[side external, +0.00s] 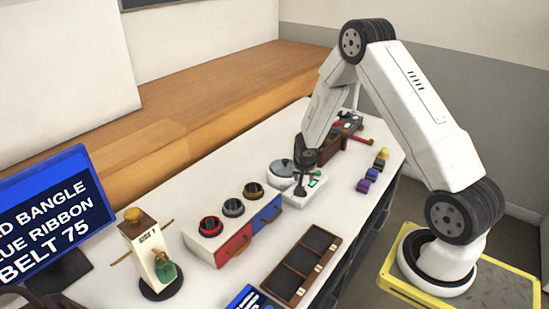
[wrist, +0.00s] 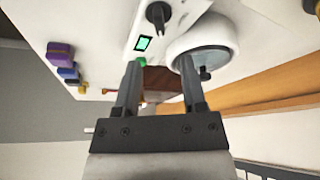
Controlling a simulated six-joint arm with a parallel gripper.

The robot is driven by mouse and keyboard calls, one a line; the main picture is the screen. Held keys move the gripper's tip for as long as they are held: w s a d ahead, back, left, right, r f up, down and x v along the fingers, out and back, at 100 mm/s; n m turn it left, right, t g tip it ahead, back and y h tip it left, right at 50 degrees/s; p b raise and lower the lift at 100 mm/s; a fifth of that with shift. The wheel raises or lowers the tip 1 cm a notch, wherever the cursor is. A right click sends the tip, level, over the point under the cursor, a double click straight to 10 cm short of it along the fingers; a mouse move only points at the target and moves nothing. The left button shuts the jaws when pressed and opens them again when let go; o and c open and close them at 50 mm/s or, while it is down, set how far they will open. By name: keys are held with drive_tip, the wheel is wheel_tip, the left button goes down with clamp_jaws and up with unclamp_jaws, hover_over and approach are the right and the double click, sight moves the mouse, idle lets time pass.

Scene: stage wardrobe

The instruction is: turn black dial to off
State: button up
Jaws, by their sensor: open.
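The black dial (wrist: 158,13) is on a white unit (wrist: 178,22), near the top edge of the wrist view. A lit green display (wrist: 143,43) sits beside it and also shows in the side view (side external: 315,183). My gripper (wrist: 159,64) is open, with nothing between its fingers. In the wrist view the dial lies beyond the fingertips, apart from them. In the side view my gripper (side external: 301,180) points down over the white unit (side external: 311,194), and I cannot clearly tell the dial from the dark fingers there.
A pot with a glassy lid (side external: 281,169) stands close beside the unit, near one finger in the wrist view (wrist: 207,45). Small coloured blocks (side external: 372,174) lie to the right. Red and blue drawers (side external: 233,250) and a dark compartment tray (side external: 303,265) stand nearer the camera.

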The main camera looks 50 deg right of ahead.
drive_tip(key=shift+x, duration=3.7)
clamp_jaws()
